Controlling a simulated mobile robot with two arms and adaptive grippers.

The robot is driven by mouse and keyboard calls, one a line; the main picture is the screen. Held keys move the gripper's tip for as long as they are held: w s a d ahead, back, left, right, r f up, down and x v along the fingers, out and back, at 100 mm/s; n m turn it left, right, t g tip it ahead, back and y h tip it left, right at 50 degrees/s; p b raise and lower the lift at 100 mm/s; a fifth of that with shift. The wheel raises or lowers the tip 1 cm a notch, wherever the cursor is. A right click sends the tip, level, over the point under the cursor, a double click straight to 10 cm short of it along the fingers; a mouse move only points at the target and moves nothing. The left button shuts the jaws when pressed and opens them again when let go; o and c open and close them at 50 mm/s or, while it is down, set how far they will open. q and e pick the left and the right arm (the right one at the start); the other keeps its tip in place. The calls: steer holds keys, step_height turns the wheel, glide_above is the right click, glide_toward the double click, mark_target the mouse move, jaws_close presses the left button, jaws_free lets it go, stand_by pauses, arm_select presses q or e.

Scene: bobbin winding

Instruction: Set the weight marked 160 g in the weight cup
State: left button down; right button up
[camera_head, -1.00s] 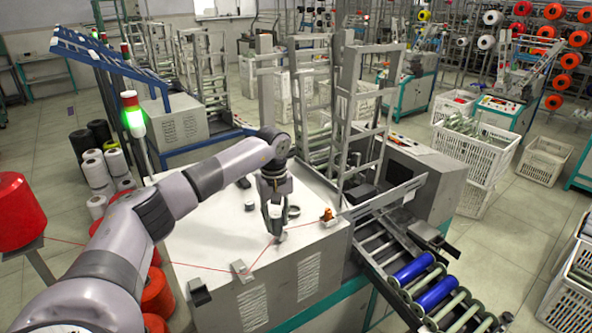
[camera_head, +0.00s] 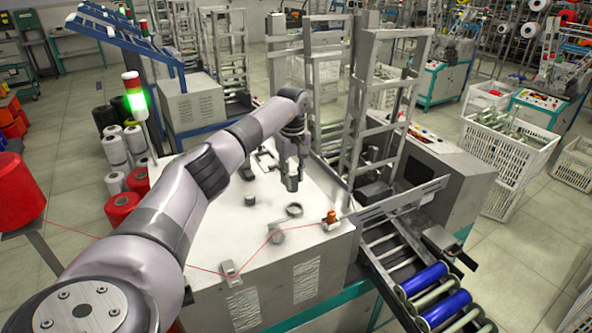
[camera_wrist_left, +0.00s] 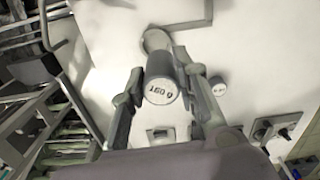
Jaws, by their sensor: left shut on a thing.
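My left gripper (camera_head: 291,184) is shut on the 160 g weight. In the left wrist view the weight (camera_wrist_left: 163,90) is a dark grey cylinder with a pale marked end, between the two fingers (camera_wrist_left: 160,105). In the head view it is small at the fingertips, above the white machine top (camera_head: 215,235). A round grey cup-like ring (camera_head: 294,210), seemingly the weight cup, is just in front of the gripper. It shows partly behind the weight in the left wrist view (camera_wrist_left: 156,40). A smaller weight (camera_head: 250,200) stands left of the gripper, with a pale marked top in the wrist view (camera_wrist_left: 218,87).
A red thread runs past a grey guide (camera_head: 229,270) and a round grey part (camera_head: 277,237) to an orange-brown piece (camera_head: 331,216). A metal frame (camera_head: 385,125) rises to the right of the gripper. Rollers (camera_head: 440,290) lie at the lower right. The front left machine top is mostly clear.

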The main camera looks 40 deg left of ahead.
mark_target(296, 188)
arm_select(q)
steer(key=shift+w+f+b, duration=0.2)
steer(key=shift+f+b, duration=0.45)
steer(key=shift+f, duration=0.45)
steer(key=f+b, duration=0.1)
steer(key=w+f, duration=0.1)
steer(key=f, duration=0.1)
steer(key=shift+b, duration=0.35)
steer(key=shift+r, duration=0.25)
steer(key=shift+s+r, duration=0.1)
steer(key=shift+s+p, duration=0.15)
steer(key=shift+p, duration=0.2)
steer(key=shift+s+d, duration=0.1)
steer(key=shift+s, duration=0.05)
steer(key=shift+w, duration=0.3)
arm_select(e)
steer(key=shift+w+a+f, duration=0.15)
steer(key=shift+w+f, duration=1.1)
steer(key=shift+w, duration=0.1)
arm_select(q)
steer(key=shift+s+f, duration=0.1)
steer(key=shift+f, duration=0.1)
arm_select(e)
steer(key=shift+f, duration=0.15)
